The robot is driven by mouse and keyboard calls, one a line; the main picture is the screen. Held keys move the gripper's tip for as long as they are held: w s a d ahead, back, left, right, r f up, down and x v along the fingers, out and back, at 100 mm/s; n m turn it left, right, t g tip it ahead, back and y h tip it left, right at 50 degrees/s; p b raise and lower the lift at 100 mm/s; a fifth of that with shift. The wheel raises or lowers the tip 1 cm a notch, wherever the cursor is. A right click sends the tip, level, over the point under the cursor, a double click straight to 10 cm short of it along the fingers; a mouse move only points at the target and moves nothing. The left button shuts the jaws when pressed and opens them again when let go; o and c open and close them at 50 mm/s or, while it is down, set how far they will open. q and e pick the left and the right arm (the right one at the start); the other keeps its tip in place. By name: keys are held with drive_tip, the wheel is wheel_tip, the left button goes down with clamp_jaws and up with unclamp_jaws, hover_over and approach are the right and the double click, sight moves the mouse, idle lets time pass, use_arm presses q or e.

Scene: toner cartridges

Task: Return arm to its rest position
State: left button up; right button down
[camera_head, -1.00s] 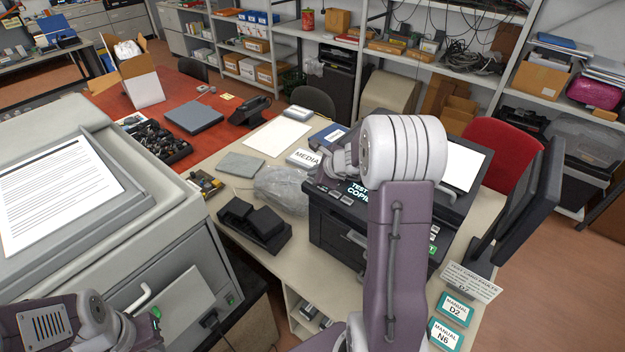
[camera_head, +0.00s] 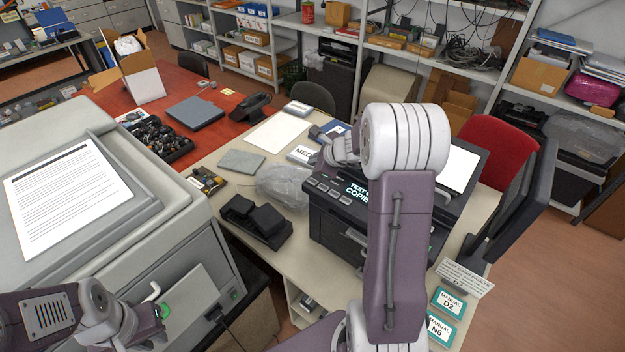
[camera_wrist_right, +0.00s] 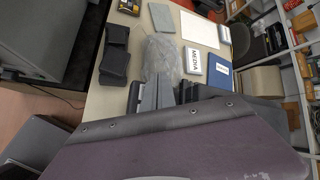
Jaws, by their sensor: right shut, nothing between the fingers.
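My right arm rises in the middle of the head view, bent at a pale ribbed elbow. Its gripper (camera_head: 325,138) shows just left of the elbow, above the back of the black printer (camera_head: 325,222). In the right wrist view my right gripper's grey fingers (camera_wrist_right: 157,94) are together and empty over the table, beside a clear plastic bag (camera_wrist_right: 158,56). A purple arm link of mine fills the lower part of that view. My left arm lies at the lower left of the head view, in front of the copier (camera_head: 195,245); its fingers cannot be made out.
The pale table (camera_head: 268,163) carries a MEDIA box (camera_head: 301,155), black cartridge parts (camera_head: 255,220), the bag and manual cards (camera_head: 450,302). A monitor (camera_head: 525,190) and red chair (camera_head: 490,140) stand right. Clear floor lies at the far right.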

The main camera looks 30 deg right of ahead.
idle(0.4)
drive_tip(key=s+a+f+n+g+y+b, duration=0.1)
drive_tip(key=a+f+n+b, duration=0.15)
drive_tip(key=a, duration=0.45)
drive_tip(key=s+a+f+n+y+b, duration=0.1)
drive_tip(key=a+f+n+b, duration=0.2)
drive_tip(key=a, duration=0.4)
drive_tip(key=s+a+f+n+g+b, duration=0.2)
drive_tip(key=s+a+f+n, duration=0.1)
drive_tip(key=s+n, duration=0.25)
drive_tip(key=s+a+f+n+g+b, duration=0.1)
drive_tip(key=s+a+f+n+g, duration=0.1)
drive_tip(key=s+a+f+n, duration=0.3)
drive_tip(key=s+d+f+n+g+h, duration=0.2)
drive_tip(key=s+d+n, duration=0.4)
drive_tip(key=s+n, duration=0.4)
drive_tip(key=shift+s+d+f+g, duration=0.2)
drive_tip(key=shift+s+g, duration=0.3)
drive_tip(key=shift+s, duration=0.5)
